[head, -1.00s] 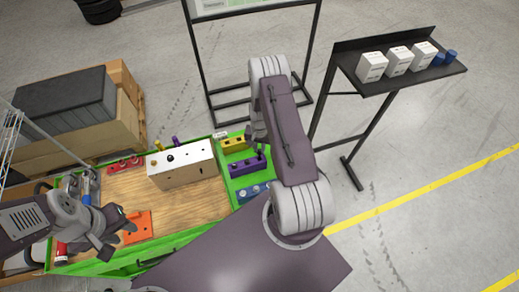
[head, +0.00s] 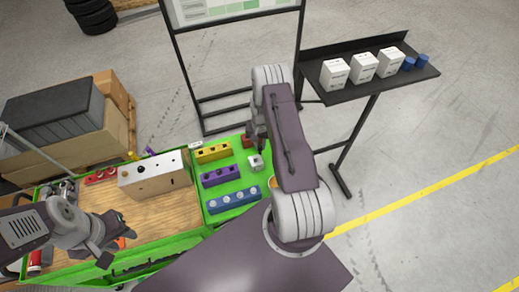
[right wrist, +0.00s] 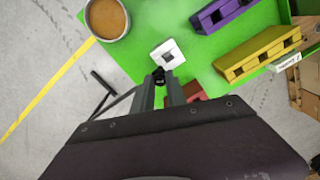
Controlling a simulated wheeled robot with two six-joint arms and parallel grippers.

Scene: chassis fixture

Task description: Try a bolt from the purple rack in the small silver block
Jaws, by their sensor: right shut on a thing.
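The small silver block (head: 256,162) stands on the green right part of the bench. It also shows in the right wrist view (right wrist: 167,53), with a dark hole in its top. My right gripper (right wrist: 162,88) is shut on a dark bolt (right wrist: 158,76), whose end is seen just beside the block's near edge; I cannot tell its height above the block. The purple rack (head: 220,176) lies left of the block, with dark holes in its top. My left gripper (head: 122,226) hangs over the wooden left part, near an orange piece; its jaws are unclear.
A yellow rack (head: 213,152) and a blue rack (head: 234,200) lie around the purple one. A red block (right wrist: 194,91) is partly hidden by my right gripper. A round cup (right wrist: 107,18) stands near the green edge. A white box (head: 155,175) stands on the wood.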

